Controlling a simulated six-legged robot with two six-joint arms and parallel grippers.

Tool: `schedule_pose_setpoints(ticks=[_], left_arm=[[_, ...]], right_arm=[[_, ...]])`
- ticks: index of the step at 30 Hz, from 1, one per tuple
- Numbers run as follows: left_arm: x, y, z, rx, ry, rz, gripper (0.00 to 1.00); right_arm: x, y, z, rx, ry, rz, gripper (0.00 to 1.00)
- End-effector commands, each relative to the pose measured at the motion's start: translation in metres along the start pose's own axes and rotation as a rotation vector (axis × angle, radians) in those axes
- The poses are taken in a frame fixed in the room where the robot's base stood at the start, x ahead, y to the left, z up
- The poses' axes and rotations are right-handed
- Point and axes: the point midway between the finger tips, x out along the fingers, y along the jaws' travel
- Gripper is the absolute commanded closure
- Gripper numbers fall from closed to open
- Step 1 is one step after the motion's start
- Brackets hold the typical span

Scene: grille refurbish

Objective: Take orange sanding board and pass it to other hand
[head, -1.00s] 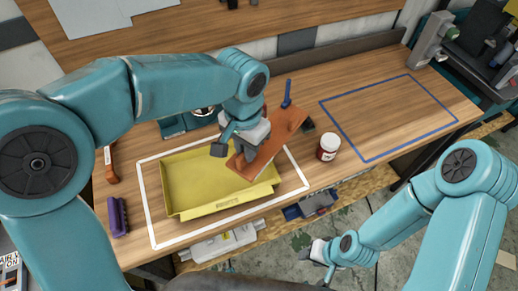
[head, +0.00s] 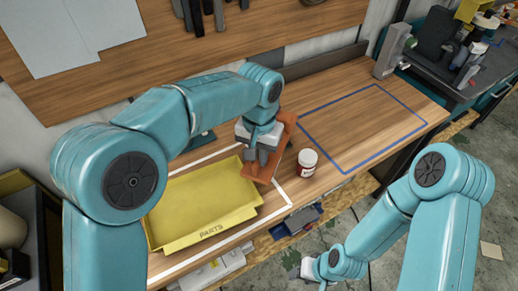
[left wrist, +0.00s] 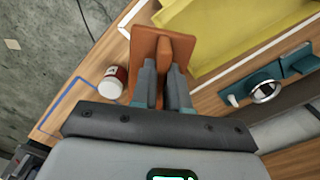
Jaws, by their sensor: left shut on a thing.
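The orange sanding board (head: 284,130) is in my left gripper (head: 262,158), over the bench between the yellow tray and the white jar. In the left wrist view the gripper's two fingers (left wrist: 166,85) are shut on the raised grip of the orange board (left wrist: 150,42). Part of the board is hidden behind the gripper in the head view. My right gripper (head: 312,268) is low at the bottom of the head view, off the front of the bench and apart from the board. Its fingers are too small and partly cut off to tell their opening.
A yellow parts tray (head: 205,232) sits inside a white outline at the left. A white jar with a red label (head: 306,163) stands just right of the board. A blue outlined area (head: 365,120) on the bench is empty. A wall panel with tools rises behind.

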Motion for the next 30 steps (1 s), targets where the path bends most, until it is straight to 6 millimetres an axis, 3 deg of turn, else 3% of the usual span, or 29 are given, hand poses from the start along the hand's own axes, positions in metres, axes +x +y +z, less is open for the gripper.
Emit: schedule_pose_setpoints(ticks=[12,18,24,30], left_arm=[[0.05,-0.017,0.022,0.787,0.0,-0.002,1.0],[0.067,-0.023,0.03,1.073,0.001,-0.002,1.0],[0.074,-0.025,0.033,1.201,0.003,-0.004,1.0],[0.075,-0.025,0.033,1.214,0.003,-0.004,1.0]], right_arm=[[0.0,0.0,0.0,0.0,0.0,0.0,0.57],[0.0,0.0,0.0,0.0,0.0,0.0,0.57],[0.0,0.0,0.0,0.0,0.0,0.0,0.57],[0.0,0.0,0.0,0.0,0.0,0.0,0.57]])
